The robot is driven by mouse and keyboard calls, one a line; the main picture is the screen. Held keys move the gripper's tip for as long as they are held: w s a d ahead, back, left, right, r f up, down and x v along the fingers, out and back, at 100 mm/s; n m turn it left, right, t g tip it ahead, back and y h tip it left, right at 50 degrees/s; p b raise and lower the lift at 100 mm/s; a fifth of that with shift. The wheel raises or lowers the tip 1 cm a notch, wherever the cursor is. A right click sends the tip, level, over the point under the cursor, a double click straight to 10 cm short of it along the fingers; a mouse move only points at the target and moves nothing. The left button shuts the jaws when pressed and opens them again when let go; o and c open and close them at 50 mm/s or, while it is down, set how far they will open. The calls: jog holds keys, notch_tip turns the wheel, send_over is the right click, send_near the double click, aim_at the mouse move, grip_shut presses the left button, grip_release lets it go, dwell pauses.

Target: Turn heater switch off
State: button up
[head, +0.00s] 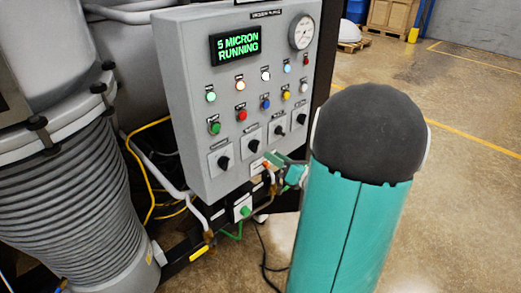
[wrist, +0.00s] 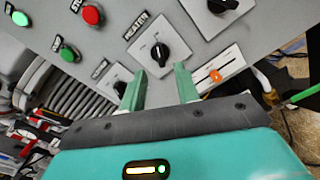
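The heater switch (wrist: 160,52) is a black rotary knob on a pale square plate, with a HEATER label beside it in the wrist view. In the head view it is the second knob (head: 253,146) from the left in the lower row. A pale line shows on the knob; its exact setting is hard to read. My gripper (wrist: 160,78) is open, its two green fingers apart with nothing between them. The knob appears just beyond the fingertips, between their lines, with no visible contact. In the head view my gripper (head: 283,166) is below and right of the knob, partly hidden by my arm.
The grey control panel (head: 190,60) carries a display (head: 236,45) reading "5 MICRON RUNNING", a gauge (head: 301,32), several buttons and other knobs. An orange slider (wrist: 216,76) is close to the right finger. A ribbed grey cylinder (head: 75,215) stands left. Open floor (head: 465,130) lies right.

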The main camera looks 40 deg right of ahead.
aim_at(258, 147)
jog(key=w, duration=0.6)
jog(key=shift+w+a, duration=0.15)
grip_shut()
